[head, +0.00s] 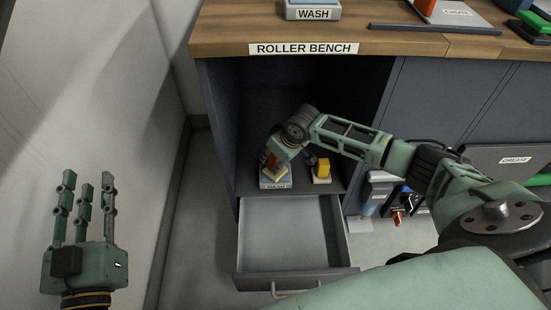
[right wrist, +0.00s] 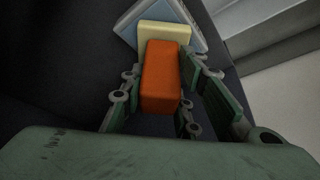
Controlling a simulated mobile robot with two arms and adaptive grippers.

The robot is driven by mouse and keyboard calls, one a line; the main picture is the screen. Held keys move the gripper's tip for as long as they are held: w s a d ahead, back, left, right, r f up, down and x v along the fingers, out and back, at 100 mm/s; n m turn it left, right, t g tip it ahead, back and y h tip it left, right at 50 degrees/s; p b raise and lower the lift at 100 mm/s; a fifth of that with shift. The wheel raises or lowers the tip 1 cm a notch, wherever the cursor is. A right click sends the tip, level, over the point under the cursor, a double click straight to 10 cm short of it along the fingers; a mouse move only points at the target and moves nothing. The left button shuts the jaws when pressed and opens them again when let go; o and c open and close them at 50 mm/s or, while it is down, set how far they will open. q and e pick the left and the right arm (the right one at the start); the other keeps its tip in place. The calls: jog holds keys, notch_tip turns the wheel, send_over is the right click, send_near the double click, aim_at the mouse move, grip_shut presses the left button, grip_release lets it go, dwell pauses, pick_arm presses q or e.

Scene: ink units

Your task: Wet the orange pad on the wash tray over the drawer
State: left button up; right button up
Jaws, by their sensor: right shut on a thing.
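The orange pad (right wrist: 161,80) is between the fingers of my right gripper (right wrist: 160,100), which is shut on it. In the head view this gripper (head: 273,162) points down over the wash tray (head: 275,185), on the shelf above the open drawer (head: 290,240). The wash tray also shows in the right wrist view (right wrist: 128,27), pale blue with a cream block (right wrist: 165,33) on it. The orange pad's far end overlaps the cream block in that view; I cannot tell if they touch. My left gripper (head: 87,192) is empty, fingers spread, far left.
A yellow block (head: 323,166) on a pale base stands right of the wash tray. Another tray labelled WASH (head: 313,11) is on the roller bench (head: 225,35). The pulled-out drawer looks empty. Cupboard walls close in the shelf. Hanging items (head: 397,205) are right of the drawer.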

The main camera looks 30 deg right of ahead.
pick_arm(q)
jog(key=shift+f+g, duration=0.4)
jog(key=shift+f, duration=0.3)
pick_arm(e)
jog(key=shift+s+f, duration=0.15)
dwell(1.8)
